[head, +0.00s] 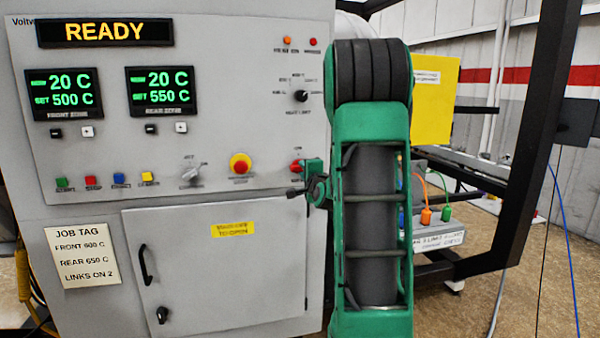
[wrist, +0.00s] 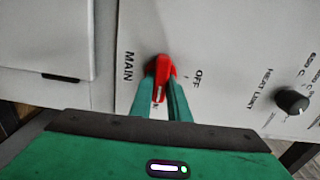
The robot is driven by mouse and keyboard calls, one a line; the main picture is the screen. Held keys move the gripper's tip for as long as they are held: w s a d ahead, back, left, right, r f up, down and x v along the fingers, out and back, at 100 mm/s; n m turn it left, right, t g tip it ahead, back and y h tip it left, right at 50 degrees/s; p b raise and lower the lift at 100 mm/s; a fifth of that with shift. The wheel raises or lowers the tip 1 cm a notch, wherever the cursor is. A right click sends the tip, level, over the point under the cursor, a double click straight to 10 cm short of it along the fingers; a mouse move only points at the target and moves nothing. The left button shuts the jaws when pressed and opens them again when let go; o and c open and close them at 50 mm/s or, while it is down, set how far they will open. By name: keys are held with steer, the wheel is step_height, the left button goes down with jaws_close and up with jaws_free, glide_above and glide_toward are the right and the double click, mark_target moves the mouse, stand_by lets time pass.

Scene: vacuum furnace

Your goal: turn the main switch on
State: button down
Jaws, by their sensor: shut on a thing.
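The red main switch (wrist: 166,72) is a knob on the grey panel, with MAIN printed left of it and OFF at its upper right in the wrist view. A pale mark on its handle points down in that view, away from the OFF label. My gripper (wrist: 164,95) is shut on the knob, with one green finger on each side. In the head view, the switch (head: 296,164) shows at the panel's lower right, partly hidden by my gripper (head: 304,180). No ON label is readable in the wrist view.
A red emergency button (head: 240,163) and a grey selector knob (head: 192,174) sit left of the switch. The heat limit knob (head: 301,96) is above it. The READY display (head: 105,33) is lit. A cabinet door (head: 215,265) is closed below. A black frame (head: 530,130) stands right.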

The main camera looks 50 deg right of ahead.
steer(key=shift+a+f+m, duration=0.2)
steer(key=shift+m, duration=0.1)
steer(key=c, duration=1.7)
jaws_free()
steer(key=shift+w, duration=0.1)
steer(key=shift+d+r, duration=0.1)
steer(key=shift+s, duration=0.2)
steer(key=v, duration=1)
steer(key=shift+s, duration=0.15)
steer(key=shift+a, duration=0.3)
